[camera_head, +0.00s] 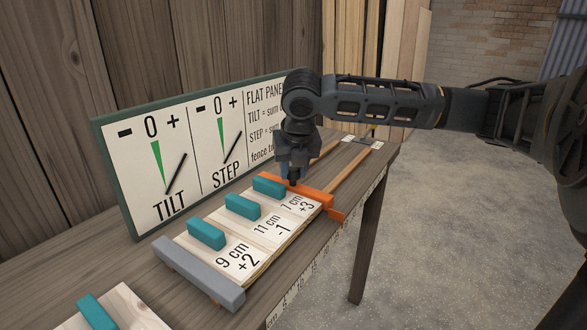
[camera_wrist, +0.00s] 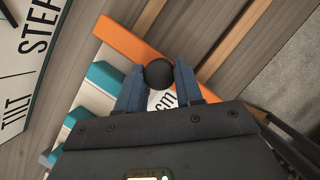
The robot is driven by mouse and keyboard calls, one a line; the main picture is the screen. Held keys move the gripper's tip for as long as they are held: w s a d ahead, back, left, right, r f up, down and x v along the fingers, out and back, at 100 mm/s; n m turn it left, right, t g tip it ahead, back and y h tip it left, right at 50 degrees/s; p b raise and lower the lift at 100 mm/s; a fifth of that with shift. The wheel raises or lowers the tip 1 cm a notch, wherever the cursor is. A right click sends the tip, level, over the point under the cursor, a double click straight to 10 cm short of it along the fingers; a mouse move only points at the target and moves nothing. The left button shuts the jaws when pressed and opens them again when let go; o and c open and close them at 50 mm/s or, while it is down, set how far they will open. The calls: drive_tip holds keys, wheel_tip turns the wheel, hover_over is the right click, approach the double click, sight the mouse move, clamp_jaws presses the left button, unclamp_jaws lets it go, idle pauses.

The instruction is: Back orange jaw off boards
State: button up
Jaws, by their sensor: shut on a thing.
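The orange jaw (camera_head: 323,201) lies across the right end of the row of boards, and I see no clear gap between it and the nearest board. The boards (camera_head: 243,243) are pale wood with teal handles, labelled 9 cm +2, 11 cm -1 and 7 cm +3. My gripper (camera_head: 293,180) reaches down at the jaw. In the wrist view my gripper (camera_wrist: 160,75) has its blue fingers shut on a round black knob (camera_wrist: 158,73) beside the orange jaw (camera_wrist: 125,42). The knob's base is hidden.
A grey fence (camera_head: 198,273) closes the left end of the row. Two wooden rails (camera_head: 350,168) run on behind the jaw, with bare bench around them. A TILT and STEP sign (camera_head: 195,145) stands along the wall side. Another teal-handled board (camera_head: 97,311) lies at lower left.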

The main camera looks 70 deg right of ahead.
clamp_jaws()
drive_tip(key=d, duration=0.3)
drive_tip(key=s+d, duration=0.1)
drive_tip(key=d, duration=0.1)
drive_tip(key=s+d, duration=0.1)
drive_tip(key=d, duration=0.2)
drive_tip(key=shift+d+p, duration=0.3)
drive_tip(key=shift+d, duration=0.05)
drive_tip(key=o, duration=1.1)
unclamp_jaws()
drive_tip(key=v, duration=0.7)
drive_tip(key=shift+s+a+r, duration=0.1)
drive_tip(key=shift+a+r, duration=0.05)
drive_tip(key=shift+r, duration=0.2)
